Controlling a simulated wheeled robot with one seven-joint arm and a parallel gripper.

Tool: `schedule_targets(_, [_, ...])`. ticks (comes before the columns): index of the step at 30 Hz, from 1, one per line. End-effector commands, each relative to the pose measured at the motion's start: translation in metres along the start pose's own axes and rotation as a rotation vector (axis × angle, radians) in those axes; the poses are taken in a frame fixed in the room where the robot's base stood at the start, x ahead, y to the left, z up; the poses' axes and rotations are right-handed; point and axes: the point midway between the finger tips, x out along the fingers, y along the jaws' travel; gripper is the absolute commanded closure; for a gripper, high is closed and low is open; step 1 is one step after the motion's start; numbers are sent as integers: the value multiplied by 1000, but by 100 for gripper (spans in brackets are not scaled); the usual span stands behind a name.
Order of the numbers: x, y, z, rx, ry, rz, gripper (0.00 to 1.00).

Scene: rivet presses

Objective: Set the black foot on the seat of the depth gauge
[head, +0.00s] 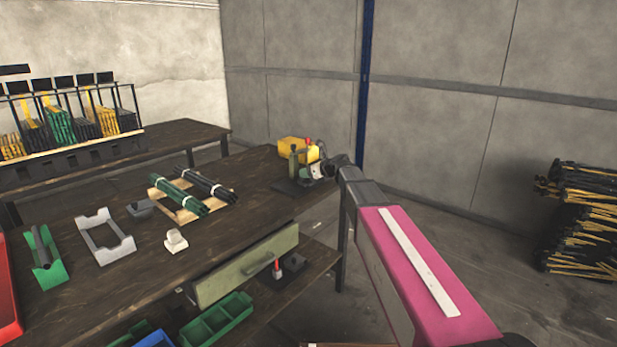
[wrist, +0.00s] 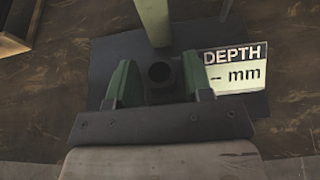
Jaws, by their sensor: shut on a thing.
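The depth gauge stands at the far right end of the brown workbench. Its dark base plate (head: 287,187) and olive post (head: 293,163) show in the head view. In the wrist view I see the base plate (wrist: 112,58), the pale post (wrist: 154,20) and a display (wrist: 235,72) reading "DEPTH – mm". My gripper (wrist: 160,84) is over the plate, in front of the post. Its green fingers are shut on the black foot (wrist: 160,73), a dark round piece with a hollow top. The seat is hidden; I cannot tell whether the foot touches it.
A yellow box (head: 298,148) is behind the gauge. A wooden rack (head: 182,214) with green and black tube bundles lies to its left. A white block (head: 176,241), a grey frame (head: 124,250) and a green holder (head: 52,275) are nearer.

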Motion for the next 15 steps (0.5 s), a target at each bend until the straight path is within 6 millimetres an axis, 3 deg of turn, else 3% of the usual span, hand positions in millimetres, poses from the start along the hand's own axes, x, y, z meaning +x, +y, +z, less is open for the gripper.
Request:
schedule_targets(3, [6,0,-15,2,1,0,76])
schedule_targets(15, [9,0,-23,-2,7,1,76])
